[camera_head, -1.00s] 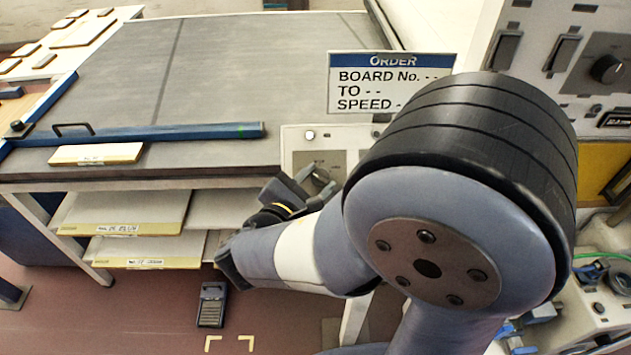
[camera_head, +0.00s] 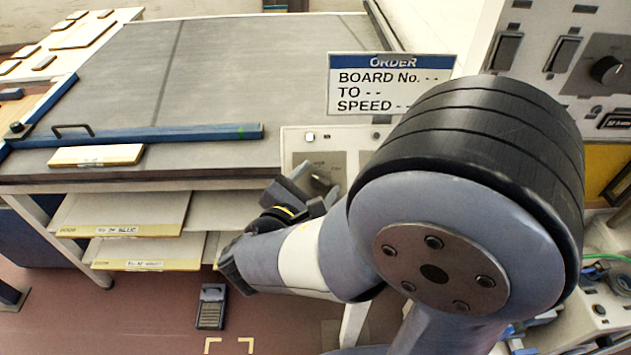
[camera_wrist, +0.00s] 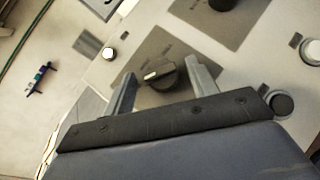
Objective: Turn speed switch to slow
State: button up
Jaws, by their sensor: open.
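The speed switch (camera_wrist: 160,73) is a round black knob with a pale pointer on a grey plate, seen in the wrist view. The plate's lettering is too blurred to read. My gripper (camera_wrist: 163,82) is open, with one finger on each side of the knob. I cannot tell whether either finger touches it. In the head view the knob (camera_head: 320,180) sits on the pale panel beside the table, partly hidden by my gripper (camera_head: 303,190).
An order sign (camera_head: 388,84) shows blank board and destination entries. The grey table (camera_head: 250,75) has a blue bar (camera_head: 150,134) along its front. A round white button (camera_wrist: 109,53) and a black one (camera_wrist: 279,103) flank the knob. Boards lie on shelves below.

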jog(key=b+v, duration=0.1)
jog(key=v, duration=0.9)
jog(key=shift+s+a, duration=0.2)
jog(key=shift+s, duration=0.15)
jog(key=shift+w, duration=0.1)
dwell(0.3)
jog(key=shift+p+x, duration=0.5)
jog(key=shift+x, duration=4.85)
